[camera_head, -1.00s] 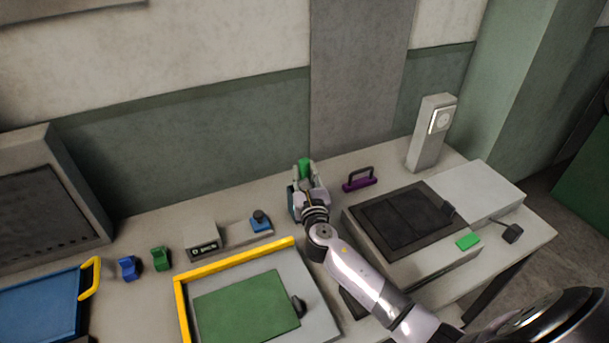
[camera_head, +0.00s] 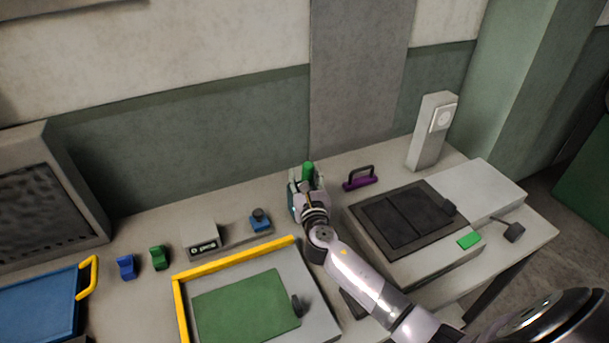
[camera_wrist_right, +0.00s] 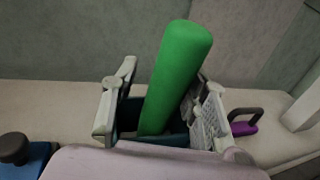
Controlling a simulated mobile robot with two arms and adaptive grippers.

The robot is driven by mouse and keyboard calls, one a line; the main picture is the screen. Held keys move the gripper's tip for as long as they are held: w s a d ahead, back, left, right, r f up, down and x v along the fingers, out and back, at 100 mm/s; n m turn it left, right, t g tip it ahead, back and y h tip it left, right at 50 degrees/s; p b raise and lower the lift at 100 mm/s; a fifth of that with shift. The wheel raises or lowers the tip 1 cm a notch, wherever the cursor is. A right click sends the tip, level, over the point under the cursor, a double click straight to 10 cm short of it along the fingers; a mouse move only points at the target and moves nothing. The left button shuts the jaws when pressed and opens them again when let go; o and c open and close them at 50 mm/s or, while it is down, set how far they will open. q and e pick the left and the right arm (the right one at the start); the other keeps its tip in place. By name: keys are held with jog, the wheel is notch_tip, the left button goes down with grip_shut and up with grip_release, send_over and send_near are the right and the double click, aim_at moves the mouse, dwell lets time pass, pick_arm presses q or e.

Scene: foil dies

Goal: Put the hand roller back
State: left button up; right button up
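The hand roller is most likely the green cylinder (camera_head: 308,171), which also shows large in the right wrist view (camera_wrist_right: 178,70). It stands up, leaning a little, with its lower end in a teal holder (camera_head: 292,203) at the back of the bench. The holder's dark teal wall also shows in the right wrist view (camera_wrist_right: 128,113). My right gripper (camera_head: 307,186) is at the holder, its fingers spread on both sides of the cylinder (camera_wrist_right: 163,108). A clear gap shows on the left finger's side; contact on the right side is unclear. My left gripper is out of view.
A blue knobbed block (camera_head: 260,222) is to the left. A yellow-edged tray (camera_head: 235,263) lies in front, and a grey post (camera_head: 431,135) stands behind.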

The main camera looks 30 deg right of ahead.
jog(key=shift+s+r, duration=0.1)
jog(key=shift+r, duration=0.15)
jog(key=shift+r+p, duration=0.45)
jog(key=shift+r, duration=0.1)
jog(key=b+v, duration=0.1)
jog(key=v, duration=1.1)
